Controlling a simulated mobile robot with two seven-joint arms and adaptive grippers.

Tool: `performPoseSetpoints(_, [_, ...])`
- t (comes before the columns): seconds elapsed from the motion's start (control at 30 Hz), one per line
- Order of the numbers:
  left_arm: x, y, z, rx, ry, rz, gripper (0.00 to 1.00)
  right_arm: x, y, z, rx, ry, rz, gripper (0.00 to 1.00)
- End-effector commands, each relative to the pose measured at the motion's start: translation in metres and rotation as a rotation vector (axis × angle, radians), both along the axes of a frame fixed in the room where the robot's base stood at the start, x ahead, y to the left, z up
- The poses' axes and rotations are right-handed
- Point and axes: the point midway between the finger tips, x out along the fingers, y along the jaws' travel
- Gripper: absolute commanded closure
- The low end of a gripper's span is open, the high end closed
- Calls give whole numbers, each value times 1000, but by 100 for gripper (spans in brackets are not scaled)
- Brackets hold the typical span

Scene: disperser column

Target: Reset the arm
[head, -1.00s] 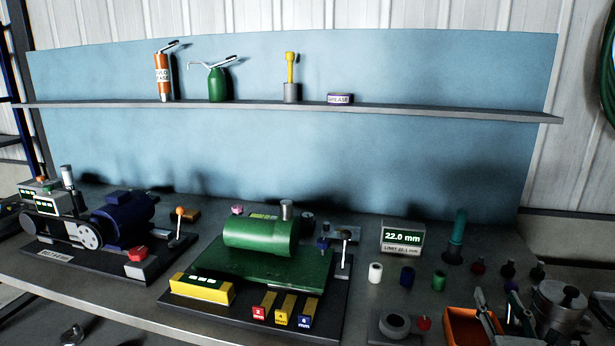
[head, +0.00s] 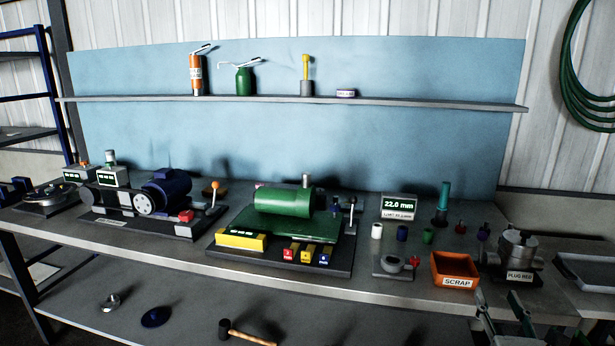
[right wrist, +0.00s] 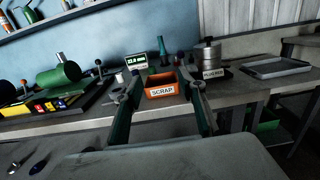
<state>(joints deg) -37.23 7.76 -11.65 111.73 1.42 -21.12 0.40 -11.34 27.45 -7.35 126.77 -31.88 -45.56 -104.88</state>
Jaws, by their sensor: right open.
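My right gripper (head: 498,306) shows at the bottom right of the head view, in front of the bench edge. Its two fingers are spread and empty. In the right wrist view the fingers of the right gripper (right wrist: 165,88) stand apart, with the orange SCRAP bin (right wrist: 162,92) seen between them, farther off. The SCRAP bin (head: 455,270) stands on the bench beyond the gripper in the head view. My left gripper is not in view.
The workbench (head: 390,289) carries a green machine (head: 284,203), a blue motor (head: 172,185), a display reading 22.0 mm (head: 399,206) and a metal PLUG RED unit (head: 518,250). A grey tray (head: 588,270) lies at right. A hammer (head: 250,334) lies on the lower shelf.

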Motion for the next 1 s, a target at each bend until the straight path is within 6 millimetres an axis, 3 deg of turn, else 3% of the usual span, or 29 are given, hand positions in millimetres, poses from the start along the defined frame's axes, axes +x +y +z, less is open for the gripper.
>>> performPoseSetpoints(0.27, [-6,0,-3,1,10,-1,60,-28,42,-116,691,100,51,60])
performPoseSetpoints(0.43, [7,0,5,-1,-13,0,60,-67,82,-196,1278,163,-21,60])
performPoseSetpoints(0.6, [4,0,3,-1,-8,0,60,-120,128,-267,1913,188,-215,60])
performPoseSetpoints(0.8, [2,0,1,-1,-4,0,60,-177,171,-319,2502,129,-524,60])
performPoseSetpoints(1.0, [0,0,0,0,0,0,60,-204,191,-338,2764,60,-710,60])
